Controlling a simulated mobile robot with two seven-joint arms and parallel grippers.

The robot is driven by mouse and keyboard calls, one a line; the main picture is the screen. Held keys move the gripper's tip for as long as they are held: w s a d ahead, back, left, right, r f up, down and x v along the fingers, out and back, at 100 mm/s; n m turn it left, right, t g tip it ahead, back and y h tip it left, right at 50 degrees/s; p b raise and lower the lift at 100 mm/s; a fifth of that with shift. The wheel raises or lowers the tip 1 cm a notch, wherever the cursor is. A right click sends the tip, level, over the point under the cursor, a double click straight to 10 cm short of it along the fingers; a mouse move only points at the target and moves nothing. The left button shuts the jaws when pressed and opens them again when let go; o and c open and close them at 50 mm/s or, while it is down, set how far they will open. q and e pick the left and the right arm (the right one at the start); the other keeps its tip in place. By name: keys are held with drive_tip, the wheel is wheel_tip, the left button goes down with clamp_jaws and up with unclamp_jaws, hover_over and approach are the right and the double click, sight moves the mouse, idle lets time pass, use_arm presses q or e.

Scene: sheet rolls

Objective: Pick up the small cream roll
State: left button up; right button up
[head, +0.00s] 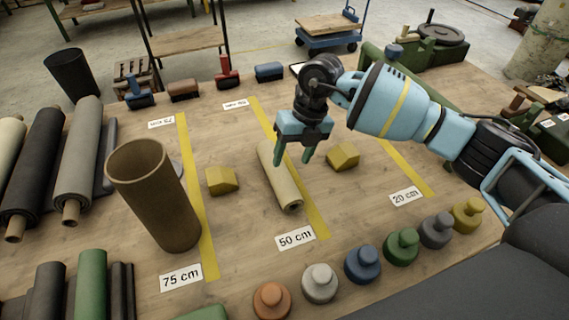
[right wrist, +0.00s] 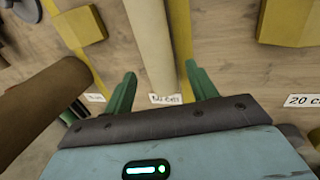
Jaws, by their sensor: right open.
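The small cream roll (head: 281,180) lies on the wooden table along the middle yellow strip, just behind the 50 cm label (head: 295,237). My right gripper (head: 293,158) is open above the roll, with its green fingertips to either side of it in the head view. In the right wrist view the roll (right wrist: 152,45) runs between the two open fingers (right wrist: 157,85). I cannot tell how far the fingertips are above the table. My left gripper is not in view.
Yellow blocks (head: 222,181) (head: 342,156) lie on both sides of the roll. A tall brown tube (head: 155,195) stands to the left. Several coloured knobbed weights (head: 363,263) line the front edge. Large rolls (head: 78,160) lie at the far left.

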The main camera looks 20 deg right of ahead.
sight(286, 175)
drive_tip(key=shift+s+a, duration=0.1)
drive_tip(key=shift+s+a+f, duration=0.1)
drive_tip(key=shift+f, duration=0.1)
drive_tip(key=shift+x, duration=1.1)
drive_tip(key=shift+a+f, duration=0.1)
drive_tip(key=shift+f, duration=0.3)
drive_tip(key=x, duration=0.4)
drive_tip(key=shift+s+a+f, duration=0.1)
drive_tip(key=shift+f, duration=0.05)
drive_tip(key=shift+c, duration=0.4)
drive_tip(key=c, duration=0.7)
drive_tip(key=shift+c, duration=1)
